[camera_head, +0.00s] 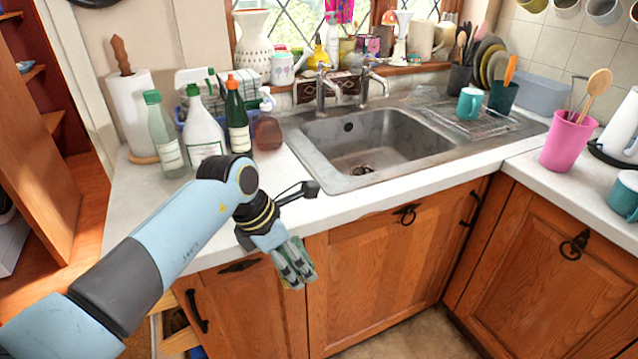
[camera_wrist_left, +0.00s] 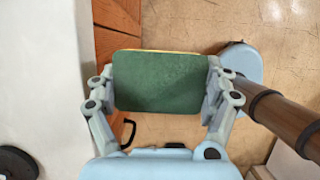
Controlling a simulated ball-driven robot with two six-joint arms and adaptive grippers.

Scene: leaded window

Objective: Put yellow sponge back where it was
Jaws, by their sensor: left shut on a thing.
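My left gripper (camera_head: 297,279) hangs in front of the wooden cabinet doors, below the front edge of the counter. It is shut on the sponge (camera_wrist_left: 160,82). In the left wrist view the sponge lies between the two fingers (camera_wrist_left: 160,76), its dark green side facing the camera and a thin yellow edge showing along the top. In the head view the fingers mostly hide the sponge. My right gripper is in neither view.
The metal sink (camera_head: 385,140) with two taps is behind and right of the gripper. A green bottle (camera_head: 237,125) and other bottles crowd the left counter (camera_head: 135,205). A teal mug (camera_head: 470,102) stands on the drainer. The counter's front strip is clear.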

